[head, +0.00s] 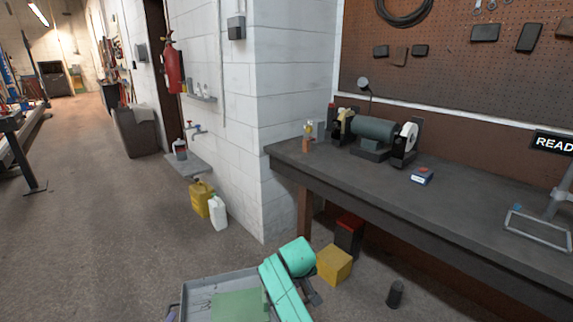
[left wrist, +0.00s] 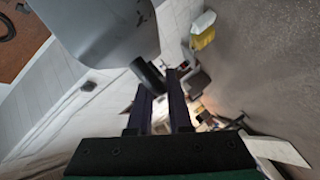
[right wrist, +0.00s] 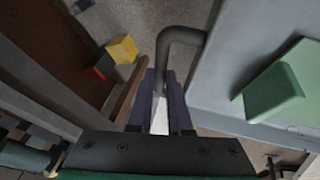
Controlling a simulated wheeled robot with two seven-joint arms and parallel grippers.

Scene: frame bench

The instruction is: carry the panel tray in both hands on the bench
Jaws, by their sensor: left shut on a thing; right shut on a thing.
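The grey panel tray (head: 194,292) shows at the bottom edge of the head view, with a green piece (head: 240,306) lying in it. My right arm hides its right side. In the right wrist view the tray (right wrist: 215,85) has a dark bar handle (right wrist: 180,36), and my right gripper (right wrist: 160,82) is shut on that handle. In the left wrist view the tray (left wrist: 95,28) is at the upper left, and my left gripper (left wrist: 160,90) is shut on its other dark handle (left wrist: 148,75). The tray is held clear of the floor.
A yellow box (head: 334,264) and a dark cylinder (head: 395,294) stand on the floor. Open floor lies left.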

